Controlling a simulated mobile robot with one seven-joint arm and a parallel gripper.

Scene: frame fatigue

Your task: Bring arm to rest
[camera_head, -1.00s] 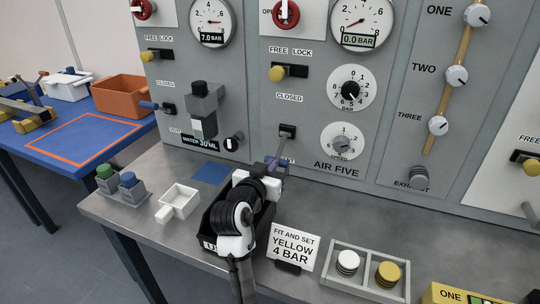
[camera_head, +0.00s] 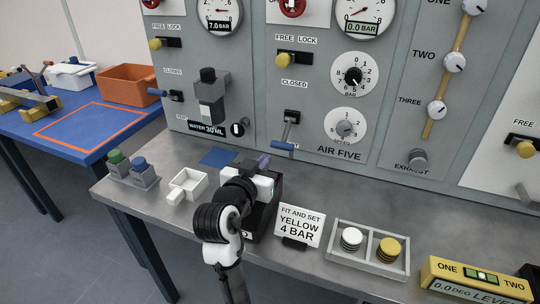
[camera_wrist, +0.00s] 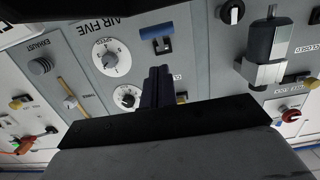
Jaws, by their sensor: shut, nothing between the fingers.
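My arm reaches up from the bottom of the head view, over the grey bench. My gripper (camera_head: 264,161) is at its far end, in front of the panel. In the wrist view the dark fingers (camera_wrist: 157,86) are together with nothing between them. A lever with a blue handle (camera_head: 284,145) points down from the panel, above and right of the fingers in the head view. In the wrist view the blue handle (camera_wrist: 156,47) lies beyond the fingertips, apart from them in the picture. My arm hides part of a black bin (camera_head: 262,215).
A sign (camera_head: 299,226) reading "FIT AND SET YELLOW 4 BAR" and a tray (camera_head: 366,267) with white and yellow discs stand right of my arm. A small white box (camera_head: 187,186) and a grey holder (camera_head: 132,178) stand left.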

